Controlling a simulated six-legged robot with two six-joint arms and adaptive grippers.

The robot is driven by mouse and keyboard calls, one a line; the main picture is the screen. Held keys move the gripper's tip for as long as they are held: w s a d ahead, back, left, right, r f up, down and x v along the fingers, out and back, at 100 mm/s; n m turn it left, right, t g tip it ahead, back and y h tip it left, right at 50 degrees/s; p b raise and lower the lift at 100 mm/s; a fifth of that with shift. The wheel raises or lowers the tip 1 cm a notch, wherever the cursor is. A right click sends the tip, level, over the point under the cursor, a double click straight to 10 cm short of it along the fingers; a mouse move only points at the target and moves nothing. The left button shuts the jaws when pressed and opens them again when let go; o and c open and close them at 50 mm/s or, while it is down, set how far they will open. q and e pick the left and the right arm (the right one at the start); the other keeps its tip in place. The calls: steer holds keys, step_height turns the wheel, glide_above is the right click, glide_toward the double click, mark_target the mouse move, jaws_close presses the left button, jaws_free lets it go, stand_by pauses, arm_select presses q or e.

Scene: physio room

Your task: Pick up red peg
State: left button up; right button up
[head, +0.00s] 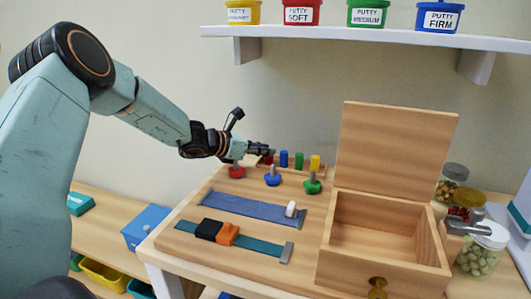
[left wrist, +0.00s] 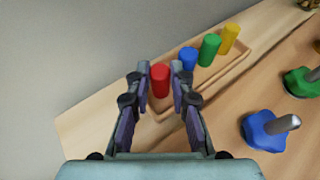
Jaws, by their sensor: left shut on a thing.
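The red peg (left wrist: 160,80) stands upright between the two fingers of my left gripper (left wrist: 161,88) in the left wrist view. The fingers are shut on it, one on each side. Its foot is at the near end of a wooden peg rack (left wrist: 225,82); I cannot tell whether it is still seated. In the head view my left gripper (head: 264,150) reaches in from the left and mostly hides the red peg. A blue peg (head: 283,159), a green peg (head: 299,160) and a yellow peg (head: 315,162) stand in a row beside it. My right gripper is not seen.
Red, blue and green knobs (head: 272,176) stand in front of the rack. A blue strap (head: 240,208) and a teal strap (head: 260,243) lie nearer. An open wooden box (head: 388,203) and jars (head: 483,250) are at the right. A shelf (head: 380,39) with putty tubs hangs above.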

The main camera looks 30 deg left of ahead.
arm_select(q)
step_height(320, 180, up, 8)
steer(key=s+f+p, duration=0.1)
steer(key=p, duration=0.2)
steer(key=s+d+p, duration=0.2)
steer(key=s+p, duration=0.7)
steer(key=p, duration=0.1)
steer(key=s+d+p, duration=0.2)
steer(key=s+p, duration=0.7)
steer(key=p, duration=0.1)
steer(key=shift+s+d, duration=0.2)
steer(key=shift+d, duration=0.1)
